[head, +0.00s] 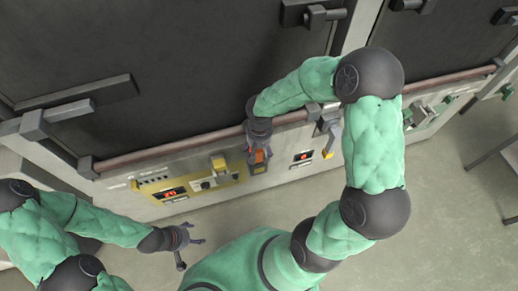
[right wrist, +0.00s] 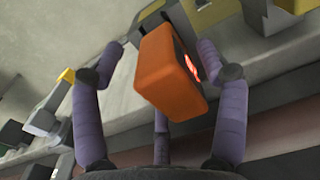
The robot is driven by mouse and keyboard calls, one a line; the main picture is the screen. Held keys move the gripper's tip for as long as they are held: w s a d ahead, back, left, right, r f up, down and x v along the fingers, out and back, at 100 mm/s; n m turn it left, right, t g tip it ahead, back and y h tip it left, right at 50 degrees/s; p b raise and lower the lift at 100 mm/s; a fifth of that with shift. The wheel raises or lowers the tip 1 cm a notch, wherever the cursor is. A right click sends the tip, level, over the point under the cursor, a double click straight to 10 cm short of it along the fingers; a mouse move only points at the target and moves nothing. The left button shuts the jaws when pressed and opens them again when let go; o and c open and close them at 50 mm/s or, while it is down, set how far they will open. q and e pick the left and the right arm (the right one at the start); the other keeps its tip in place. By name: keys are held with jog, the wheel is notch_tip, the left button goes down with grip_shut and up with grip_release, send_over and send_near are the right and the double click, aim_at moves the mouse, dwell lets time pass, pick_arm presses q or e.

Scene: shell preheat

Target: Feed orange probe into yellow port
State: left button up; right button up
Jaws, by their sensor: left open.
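In the right wrist view the orange probe (right wrist: 168,72) sits between the purple fingers of my right gripper (right wrist: 160,58). A gap shows beside the left finger; the right finger overlaps its edge, so contact is unclear. The yellow port (head: 219,164) appears to be the raised yellow piece on the panel; its opening is not clear. My left gripper (head: 183,240) is open and empty, below the panel.
A pinkish rail (head: 190,142) runs along the oven front above the panels. A grey lever with a yellow tip (head: 329,148) stands right of the probe. Green fittings (head: 430,113) are further right. Open floor (head: 440,220) lies in front.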

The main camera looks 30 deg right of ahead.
jog(key=shift+r, duration=0.1)
notch_tip(320, 180, up, 12)
jog(key=shift+f, duration=0.1)
dwell(0.6)
dwell(0.5)
